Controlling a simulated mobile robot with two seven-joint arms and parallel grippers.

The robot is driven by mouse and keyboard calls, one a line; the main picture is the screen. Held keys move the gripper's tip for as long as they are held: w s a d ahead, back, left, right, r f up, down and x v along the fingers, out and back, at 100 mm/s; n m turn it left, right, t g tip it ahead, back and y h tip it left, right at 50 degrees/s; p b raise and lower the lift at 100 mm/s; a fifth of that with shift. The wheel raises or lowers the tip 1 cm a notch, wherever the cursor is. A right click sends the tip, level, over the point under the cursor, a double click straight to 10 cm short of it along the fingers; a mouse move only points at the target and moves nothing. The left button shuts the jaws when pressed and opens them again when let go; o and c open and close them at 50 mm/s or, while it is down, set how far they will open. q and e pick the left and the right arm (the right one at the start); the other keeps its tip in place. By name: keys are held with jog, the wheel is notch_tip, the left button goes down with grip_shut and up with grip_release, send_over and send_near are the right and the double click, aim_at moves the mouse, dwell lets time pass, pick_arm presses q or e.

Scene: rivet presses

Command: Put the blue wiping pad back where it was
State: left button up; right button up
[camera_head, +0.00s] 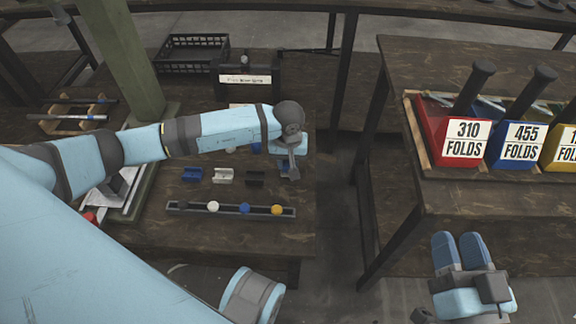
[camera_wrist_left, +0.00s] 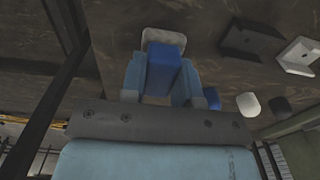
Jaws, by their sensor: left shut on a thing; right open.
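The blue wiping pad (camera_wrist_left: 163,70) is between the two pale blue fingers of my left gripper (camera_wrist_left: 158,85) in the left wrist view. A pale rounded patch (camera_wrist_left: 164,39) shows just beyond the pad; I cannot tell whether the pad touches it. In the head view my left gripper (camera_head: 289,168) is over the right edge of the left table (camera_head: 240,240), right of the small blocks; the pad is mostly hidden there. My right gripper (camera_head: 460,250) is open and empty, low in front of the right table.
Blue (camera_head: 192,174), white (camera_head: 223,175) and black (camera_head: 255,179) blocks stand behind a rail (camera_head: 230,210) with coloured knobs. A black crate (camera_head: 192,53) and labelled box (camera_head: 245,80) are behind. Red (camera_head: 450,130) and blue (camera_head: 515,135) bins stand on the right table. A floor gap separates the tables.

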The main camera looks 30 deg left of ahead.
pick_arm(q)
jog(key=shift+f, duration=0.7)
pick_arm(e)
jog(key=shift+f, duration=0.35)
pick_arm(q)
jog(key=shift+f, duration=0.15)
jog(key=o, duration=0.9)
pick_arm(e)
jog(key=shift+f, duration=0.2)
jog(key=shift+r, duration=0.15)
